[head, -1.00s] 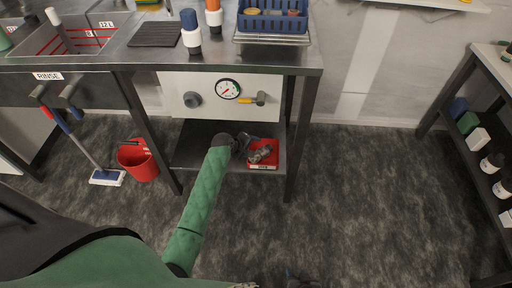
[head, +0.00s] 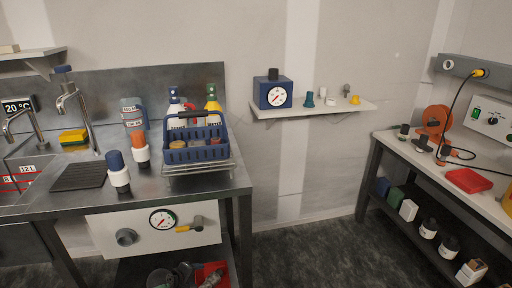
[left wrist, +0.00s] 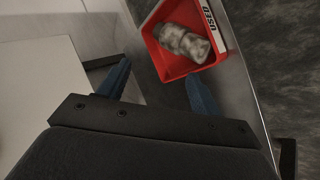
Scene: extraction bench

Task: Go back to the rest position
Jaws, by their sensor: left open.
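My right gripper is not in view.
The steel bench (head: 205,198) stands above the low shelf, with a gauge panel (head: 102,232) on its front. A blue bottle basket (head: 170,157) and white bottles stand on top. A second bench (head: 386,143) is at the right. The floor (head: 310,255) between them is clear.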

